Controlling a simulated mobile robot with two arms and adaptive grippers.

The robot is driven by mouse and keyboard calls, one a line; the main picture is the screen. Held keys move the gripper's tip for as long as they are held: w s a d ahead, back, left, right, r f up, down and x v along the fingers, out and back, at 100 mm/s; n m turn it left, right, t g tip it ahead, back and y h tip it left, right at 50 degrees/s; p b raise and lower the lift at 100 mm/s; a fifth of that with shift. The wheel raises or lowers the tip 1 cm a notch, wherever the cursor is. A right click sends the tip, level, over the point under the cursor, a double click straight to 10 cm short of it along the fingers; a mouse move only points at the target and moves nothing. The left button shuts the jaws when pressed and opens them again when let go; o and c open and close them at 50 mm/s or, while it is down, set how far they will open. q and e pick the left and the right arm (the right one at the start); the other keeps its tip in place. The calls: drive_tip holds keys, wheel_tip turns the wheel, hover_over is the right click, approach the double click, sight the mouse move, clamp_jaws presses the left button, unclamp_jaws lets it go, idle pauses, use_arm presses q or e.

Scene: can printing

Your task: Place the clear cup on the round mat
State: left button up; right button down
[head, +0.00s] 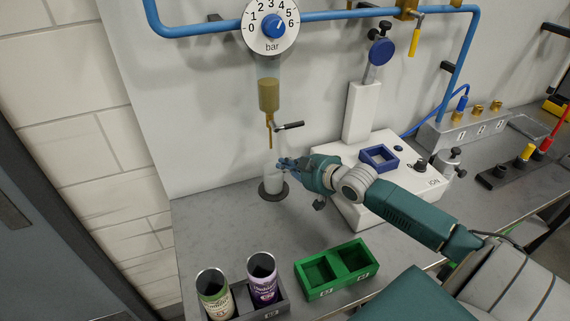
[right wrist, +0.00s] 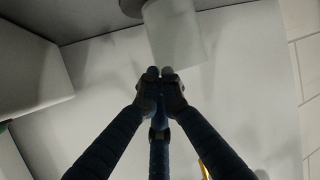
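The clear cup (head: 273,178) stands upright on the dark round mat (head: 265,195), below the brass tap, in the head view. In the right wrist view the cup (right wrist: 175,32) shows upside down at the top, with part of the dark mat (right wrist: 132,7) at its base. My right gripper (head: 283,164) is beside the cup's upper right in the head view. In the right wrist view its fingertips (right wrist: 160,76) are drawn together just at the cup's rim edge, with no cup between them. I cannot tell whether they touch the cup. My left gripper is out of view.
A brass-coloured tube with a tap (head: 269,97) and a pressure dial (head: 271,26) hang above. A white printing machine (head: 385,199) stands right of the mat. In front are a green two-slot holder (head: 336,288) and a grey holder (head: 284,305) with two cans. Bare table lies between.

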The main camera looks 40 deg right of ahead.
drive_tip(key=shift+w+d+f+p, duration=0.1)
drive_tip(key=shift+w+f+p, duration=0.1)
drive_tip(key=shift+p, duration=0.1)
drive_tip(key=shift+f, duration=0.25)
drive_tip(key=shift+f, duration=0.2)
drive_tip(key=c, duration=1.9)
unclamp_jaws()
drive_tip(key=shift+c, duration=0.2)
drive_tip(key=shift+r, duration=0.1)
